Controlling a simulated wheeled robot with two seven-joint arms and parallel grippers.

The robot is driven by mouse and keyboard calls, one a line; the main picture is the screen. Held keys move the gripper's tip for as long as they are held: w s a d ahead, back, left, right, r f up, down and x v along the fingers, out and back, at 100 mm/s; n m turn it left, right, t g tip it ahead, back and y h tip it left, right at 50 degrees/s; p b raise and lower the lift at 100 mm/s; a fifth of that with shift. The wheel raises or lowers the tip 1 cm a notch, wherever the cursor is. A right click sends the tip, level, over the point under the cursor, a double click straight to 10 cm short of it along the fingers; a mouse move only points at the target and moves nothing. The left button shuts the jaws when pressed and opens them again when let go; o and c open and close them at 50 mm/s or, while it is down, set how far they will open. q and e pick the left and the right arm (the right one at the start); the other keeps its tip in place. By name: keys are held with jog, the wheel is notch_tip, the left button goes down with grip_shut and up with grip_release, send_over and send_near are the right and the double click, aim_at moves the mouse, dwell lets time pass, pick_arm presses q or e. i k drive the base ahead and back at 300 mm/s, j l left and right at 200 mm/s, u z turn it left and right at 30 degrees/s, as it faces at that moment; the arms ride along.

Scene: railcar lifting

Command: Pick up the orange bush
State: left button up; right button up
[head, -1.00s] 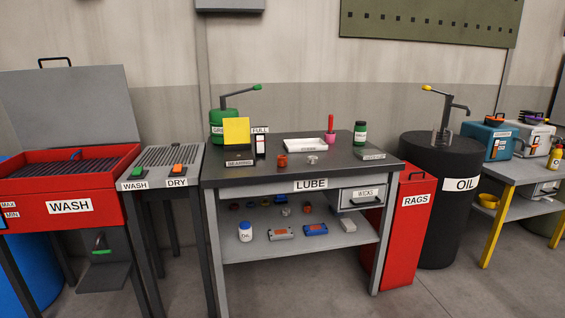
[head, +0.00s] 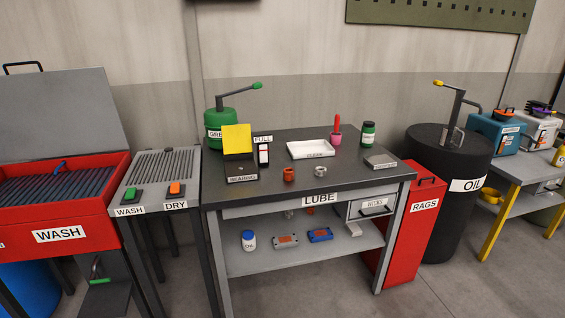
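The orange bush (head: 289,174) is a small orange-brown ring-like part. It stands on the dark top of the LUBE table (head: 240,197), left of a grey metal ring (head: 320,171) and apart from it. The BEARING block (head: 241,172) lies to its left. Neither of my grippers shows in the head view, so nothing is seen touching the bush.
A white tray (head: 297,150), a green jar (head: 368,134), a pink pot (head: 336,138) and a grey block (head: 380,162) stand around the bush. A green grease pump (head: 214,125) is at the back left. The table's front middle is clear.

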aim_at(288, 172)
jog(key=i+j, duration=0.5)
jog(key=i, duration=0.2)
jog(key=i+j+z, duration=0.1)
jog(key=i+j, duration=0.4)
jog(key=i, duration=0.2)
jog(key=i+j, duration=0.6)
jog(key=i+l+z, duration=0.05)
jog(key=i, duration=0.05)
